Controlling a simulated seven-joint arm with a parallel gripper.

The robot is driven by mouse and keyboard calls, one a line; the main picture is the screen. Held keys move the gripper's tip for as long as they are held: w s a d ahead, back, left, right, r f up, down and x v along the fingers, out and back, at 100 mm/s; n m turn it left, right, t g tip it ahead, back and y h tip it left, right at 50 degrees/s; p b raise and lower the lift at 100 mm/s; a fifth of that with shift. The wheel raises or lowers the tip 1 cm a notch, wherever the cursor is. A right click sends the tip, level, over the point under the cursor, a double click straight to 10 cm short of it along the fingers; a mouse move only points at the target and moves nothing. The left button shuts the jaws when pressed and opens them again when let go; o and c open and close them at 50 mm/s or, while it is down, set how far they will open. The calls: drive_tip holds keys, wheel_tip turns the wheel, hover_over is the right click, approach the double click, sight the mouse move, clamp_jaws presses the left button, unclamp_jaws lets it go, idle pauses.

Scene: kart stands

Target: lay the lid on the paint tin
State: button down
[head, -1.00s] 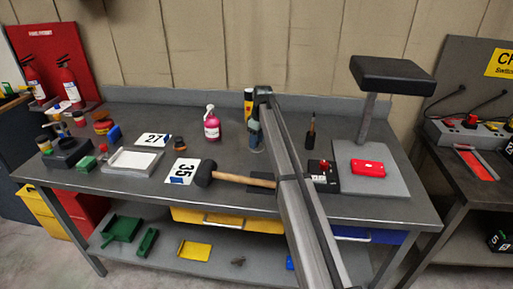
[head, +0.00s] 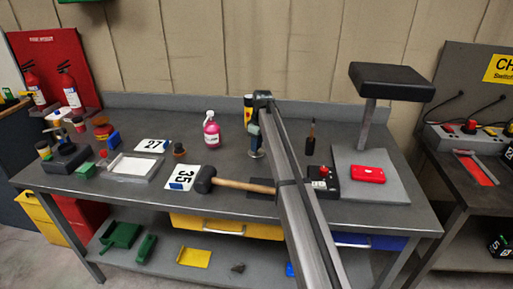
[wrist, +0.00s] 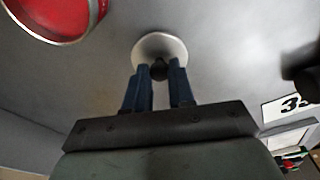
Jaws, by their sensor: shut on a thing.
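The lid (wrist: 160,48) is a pale round disc with a dark knob at its centre. My gripper (wrist: 160,80) has blue fingers closed on this knob, with the disc just beyond the fingertips. The paint tin (wrist: 62,38), round with a pale rim and red inside, stands open at the upper left of the wrist view, apart from the lid. In the head view I cannot make it out; my arm covers that area.
A mallet (head: 235,184) and a card marked 35 (head: 182,177) lie left of my arm. A pink bottle (head: 211,130) stands behind them. Right of my arm are a dark box with a red knob (head: 323,182) and a padded stand (head: 391,82).

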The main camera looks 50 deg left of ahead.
wheel_tip(320, 180, up, 8)
drive_tip(key=shift+w+f, duration=0.1)
drive_tip(key=shift+w, duration=0.05)
drive_tip(key=w+d+r, duration=0.3)
drive_tip(key=w+d, duration=0.3)
drive_tip(key=w, duration=0.3)
drive_tip(key=shift+s+a+f, duration=0.1)
drive_tip(key=shift+a+f, duration=0.05)
drive_tip(key=shift+f, duration=3)
drive_tip(key=shift+f, duration=0.15)
drive_tip(key=shift+c, duration=2)
unclamp_jaws()
wheel_tip(320, 180, up, 7)
